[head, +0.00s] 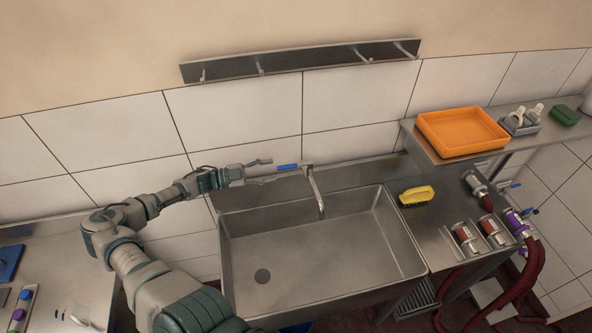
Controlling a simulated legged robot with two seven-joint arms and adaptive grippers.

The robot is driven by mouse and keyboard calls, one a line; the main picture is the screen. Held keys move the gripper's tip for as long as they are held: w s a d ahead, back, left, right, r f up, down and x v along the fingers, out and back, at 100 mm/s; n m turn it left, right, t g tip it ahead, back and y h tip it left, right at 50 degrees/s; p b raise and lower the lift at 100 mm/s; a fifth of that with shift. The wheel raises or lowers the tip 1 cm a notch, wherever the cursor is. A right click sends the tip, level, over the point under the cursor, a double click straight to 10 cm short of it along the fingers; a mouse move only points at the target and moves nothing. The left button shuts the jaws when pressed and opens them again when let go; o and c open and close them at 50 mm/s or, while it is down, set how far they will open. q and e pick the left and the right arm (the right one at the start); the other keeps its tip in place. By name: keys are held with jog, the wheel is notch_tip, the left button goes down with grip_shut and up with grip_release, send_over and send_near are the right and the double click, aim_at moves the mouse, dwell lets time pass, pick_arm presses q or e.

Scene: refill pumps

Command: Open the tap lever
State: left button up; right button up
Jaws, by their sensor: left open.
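The tap (317,194) stands at the back rim of the steel sink, its metal spout reaching forward over the basin. Its blue lever (288,167) points left from the top of the tap. My left gripper (270,171) is open, its fingers pointing right toward the lever. The lever's free end is close to the fingertips; I cannot tell whether they touch. My right gripper is out of view.
The empty sink basin (262,238) lies below. A yellow brush (416,195) rests on the right counter, near red hoses (530,268) and metal couplings. An orange tray (462,131) sits on the right shelf. A hook rail (300,63) is on the wall.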

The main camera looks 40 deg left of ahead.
aim_at(293, 164)
pick_arm(q)
jog(key=w+b, duration=0.1)
jog(key=w+d+b, duration=0.1)
jog(key=w+b, duration=0.1)
jog(key=w+d+f+b, duration=0.1)
jog(key=shift+w+b, duration=0.3)
jog(key=shift+w, duration=0.05)
jog(key=shift+w+d+b, duration=0.2)
jog(key=shift+w+b, duration=0.1)
jog(key=shift+b, duration=0.05)
jog(key=shift+w+d+r, duration=0.15)
jog(key=shift+w+d, duration=0.25)
jog(key=shift+d, duration=0.15)
jog(key=shift+w+d+r, duration=0.15)
jog(key=shift+w+d, duration=0.2)
jog(key=shift+d, duration=0.2)
jog(key=shift+w+d+r+b, duration=0.1)
jog(key=shift+w+d+b, duration=0.2)
jog(key=shift+d, duration=0.15)
jog(key=shift+a, duration=0.4)
jog(key=shift+a+f, duration=0.15)
jog(key=shift+f, duration=0.05)
jog(key=shift+c, duration=1.4)
grip_shut()
jog(key=shift+s+d+r, duration=0.1)
jog(key=shift+d+r, duration=0.1)
